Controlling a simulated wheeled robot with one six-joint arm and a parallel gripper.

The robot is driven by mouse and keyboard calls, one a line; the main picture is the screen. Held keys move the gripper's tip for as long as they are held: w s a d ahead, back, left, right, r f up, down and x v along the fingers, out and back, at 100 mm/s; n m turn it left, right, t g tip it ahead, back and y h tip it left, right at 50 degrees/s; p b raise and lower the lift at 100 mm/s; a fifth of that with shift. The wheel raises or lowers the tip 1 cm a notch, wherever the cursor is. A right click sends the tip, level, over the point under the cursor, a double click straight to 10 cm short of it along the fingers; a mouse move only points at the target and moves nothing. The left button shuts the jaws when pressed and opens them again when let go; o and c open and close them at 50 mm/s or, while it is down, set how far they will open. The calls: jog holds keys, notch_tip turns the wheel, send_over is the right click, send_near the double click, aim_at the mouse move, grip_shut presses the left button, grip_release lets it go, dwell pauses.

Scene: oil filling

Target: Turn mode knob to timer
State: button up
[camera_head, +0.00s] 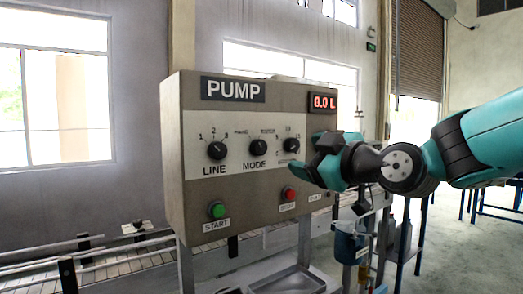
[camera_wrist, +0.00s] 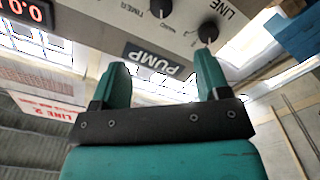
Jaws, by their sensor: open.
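The black MODE knob (camera_head: 258,147) sits in the middle of the pump panel (camera_head: 190,130). A small mark stands at its upper left and another at its upper right; its pointer is too small to read surely. In the wrist view the panel is upside down, and the MODE knob (camera_wrist: 162,9) is at the top edge beside the word TIMER. My gripper (camera_head: 312,155) is in front of the panel's right side, right of the MODE knob. In the wrist view the gripper (camera_wrist: 161,66) is open and empty, its fingers apart from the MODE knob.
The LINE knob (camera_head: 217,150) is on the left and a third knob (camera_head: 291,145) on the right, its label hidden by my gripper. A green START button (camera_head: 217,210) and red STOP button (camera_head: 289,194) sit below. The display (camera_head: 324,102) reads 0.0 L.

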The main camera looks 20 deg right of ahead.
aim_at(262, 148)
jog(key=p+x, duration=0.6)
jog(key=x, duration=0.9)
jog(key=shift+a+p, duration=0.1)
jog(key=shift+p, duration=0.3)
jog(key=shift+w+a, duration=0.15)
jog(key=shift+w, duration=0.3)
jog(key=shift+f, duration=0.1)
jog(key=c, duration=0.9)
